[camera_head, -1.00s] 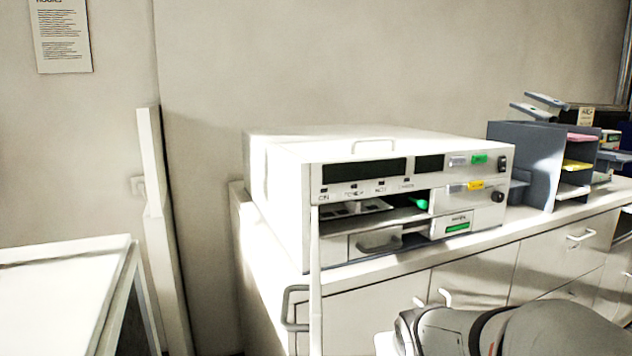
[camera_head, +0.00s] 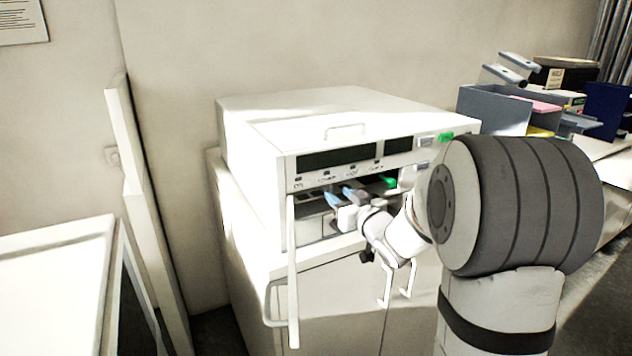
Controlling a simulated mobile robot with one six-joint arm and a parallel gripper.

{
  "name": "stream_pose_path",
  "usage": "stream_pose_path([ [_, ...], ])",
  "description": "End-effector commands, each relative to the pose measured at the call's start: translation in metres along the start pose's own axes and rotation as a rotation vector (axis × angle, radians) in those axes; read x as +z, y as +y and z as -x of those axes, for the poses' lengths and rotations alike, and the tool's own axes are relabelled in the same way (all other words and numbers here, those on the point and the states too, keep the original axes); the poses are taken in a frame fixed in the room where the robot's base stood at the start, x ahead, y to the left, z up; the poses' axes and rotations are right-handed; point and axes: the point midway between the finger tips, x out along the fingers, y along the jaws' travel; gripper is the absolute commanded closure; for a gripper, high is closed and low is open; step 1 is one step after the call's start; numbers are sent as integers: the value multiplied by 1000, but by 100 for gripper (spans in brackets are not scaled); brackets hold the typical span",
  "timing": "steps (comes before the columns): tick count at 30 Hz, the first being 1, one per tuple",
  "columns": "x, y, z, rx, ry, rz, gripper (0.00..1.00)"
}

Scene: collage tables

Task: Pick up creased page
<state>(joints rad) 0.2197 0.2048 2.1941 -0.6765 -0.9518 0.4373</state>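I cannot make out a creased page in this view. A white box-shaped machine (camera_head: 335,108) stands on the cabinet with its front compartment open. My gripper (camera_head: 341,194) is at the mouth of this compartment, its two blue fingertips pointing in. The fingertips look apart, and I see nothing between them. The gripper and wrist hide much of the compartment and the machine's lower front. A green item (camera_head: 389,182) shows inside, to the right of the fingertips.
A white door panel (camera_head: 293,275), seen nearly edge-on, stands open left of the gripper. White cabinets (camera_head: 330,300) lie below. A grey paper organizer (camera_head: 490,108) stands at the right behind my arm. A white-topped unit (camera_head: 50,265) is at the left.

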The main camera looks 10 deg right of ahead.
Motion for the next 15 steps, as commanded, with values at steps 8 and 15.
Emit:
stream_pose_path([
  [8,-3,-3,-40,-1,-2,0,64],
  [15,-2,-3,-48,1,-1,0,64],
])
